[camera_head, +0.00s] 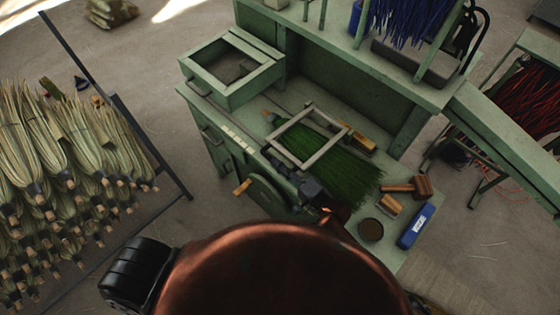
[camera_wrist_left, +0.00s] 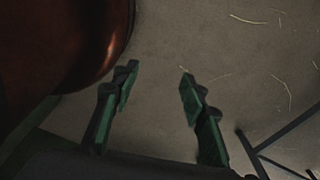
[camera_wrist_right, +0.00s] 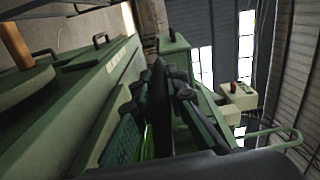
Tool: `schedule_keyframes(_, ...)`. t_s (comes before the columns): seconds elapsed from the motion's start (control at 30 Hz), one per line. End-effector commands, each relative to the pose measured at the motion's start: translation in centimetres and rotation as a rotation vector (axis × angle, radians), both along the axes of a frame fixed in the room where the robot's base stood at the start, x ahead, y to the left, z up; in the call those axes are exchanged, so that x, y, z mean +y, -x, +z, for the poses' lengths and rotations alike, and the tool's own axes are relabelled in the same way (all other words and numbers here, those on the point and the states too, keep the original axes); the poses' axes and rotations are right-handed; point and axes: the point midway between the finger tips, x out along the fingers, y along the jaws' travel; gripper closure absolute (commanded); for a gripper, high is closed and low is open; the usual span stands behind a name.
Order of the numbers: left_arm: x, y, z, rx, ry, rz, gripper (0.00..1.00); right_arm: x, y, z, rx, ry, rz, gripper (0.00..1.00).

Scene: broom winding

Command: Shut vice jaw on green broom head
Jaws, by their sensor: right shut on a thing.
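The green broom head (camera_head: 350,178) is a flat fan of green bristles on the workbench. The vice jaw (camera_head: 326,151), a pale rectangular frame, lies across its upper part. My right gripper (camera_head: 284,166) is at the near side of this frame, shut on the vice jaw as far as I can tell; my own fingers hide the contact. In the right wrist view the right gripper (camera_wrist_right: 160,105) has a dark bar between its pads, with bright green beside it. My left gripper (camera_wrist_left: 157,82) is open and empty over bare floor, out of the head view.
A wheel with a wooden handle (camera_head: 242,187) is on the bench's near side. A mallet (camera_head: 421,187), a blue box (camera_head: 416,226) and a round tin (camera_head: 370,230) lie right of the bristles. A rack of straw bundles (camera_head: 60,160) stands left, with floor between.

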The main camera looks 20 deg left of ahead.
Motion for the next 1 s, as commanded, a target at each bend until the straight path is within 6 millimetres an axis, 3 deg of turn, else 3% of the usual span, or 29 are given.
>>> schedule_keyframes(0.03,0.0,-0.1,-0.1,-0.001,0.000,0.000,0.60,-0.1,0.2,-1.3,0.011,0.022,0.004,1.00)
schedule_keyframes(0.37,-0.1,-1.7,0.1,-0.023,0.002,-0.004,0.60,-0.1,0.1,-1.1,0.006,0.020,0.004,1.00)
schedule_keyframes(0.4,-0.1,-1.8,0.1,-0.023,0.002,-0.004,0.60,-0.1,0.1,-1.0,0.006,0.019,0.004,0.86)
schedule_keyframes(0.63,-0.1,-1.7,0.1,-0.023,0.002,-0.004,0.60,0.0,-0.1,-0.3,-0.002,0.010,0.001,0.70)
schedule_keyframes(1.0,0.1,-0.9,0.1,-0.013,0.000,-0.001,0.60,-0.1,-0.1,0.0,-0.007,0.004,0.000,0.70)
